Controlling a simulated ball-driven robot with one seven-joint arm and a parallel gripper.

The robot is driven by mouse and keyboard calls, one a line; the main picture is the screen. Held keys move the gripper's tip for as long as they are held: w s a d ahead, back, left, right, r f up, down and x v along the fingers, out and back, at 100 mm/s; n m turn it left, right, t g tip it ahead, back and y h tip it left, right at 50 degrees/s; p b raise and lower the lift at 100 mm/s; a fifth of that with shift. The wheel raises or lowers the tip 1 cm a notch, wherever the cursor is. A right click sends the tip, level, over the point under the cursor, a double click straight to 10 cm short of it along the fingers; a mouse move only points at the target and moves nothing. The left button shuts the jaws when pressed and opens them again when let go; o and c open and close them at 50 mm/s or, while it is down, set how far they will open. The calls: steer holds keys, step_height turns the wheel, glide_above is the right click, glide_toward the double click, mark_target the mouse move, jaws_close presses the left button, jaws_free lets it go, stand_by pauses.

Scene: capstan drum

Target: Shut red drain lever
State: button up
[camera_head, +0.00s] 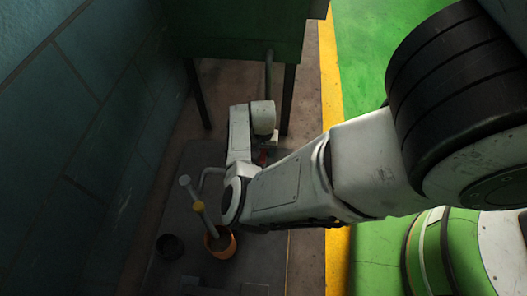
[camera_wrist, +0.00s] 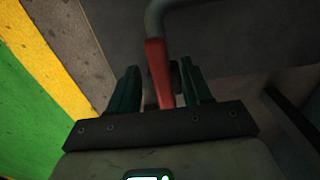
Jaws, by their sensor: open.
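The red drain lever (camera_wrist: 157,68) shows in the wrist view as a flat red bar below a bent grey pipe (camera_wrist: 156,18). My gripper (camera_wrist: 160,66) is open, with one dark green finger on each side of the lever. The lever lies nearer the right finger, and a gap shows on its left. I cannot tell whether the right finger touches it. The lever's lower end is hidden behind the gripper's front edge. In the head view only a small red patch of the lever (camera_head: 262,158) shows beside my wrist; my fingers are mostly hidden there.
A dark green tank (camera_head: 235,30) on legs stands at the back, with a pipe (camera_head: 268,75) coming down from it. An orange pot (camera_head: 221,246) holding tools and a dark cup (camera_head: 169,246) stand at lower left. A blue-green wall (camera_head: 80,130) bounds the left.

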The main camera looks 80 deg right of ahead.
jaws_close()
stand_by(0.3)
stand_by(0.3)
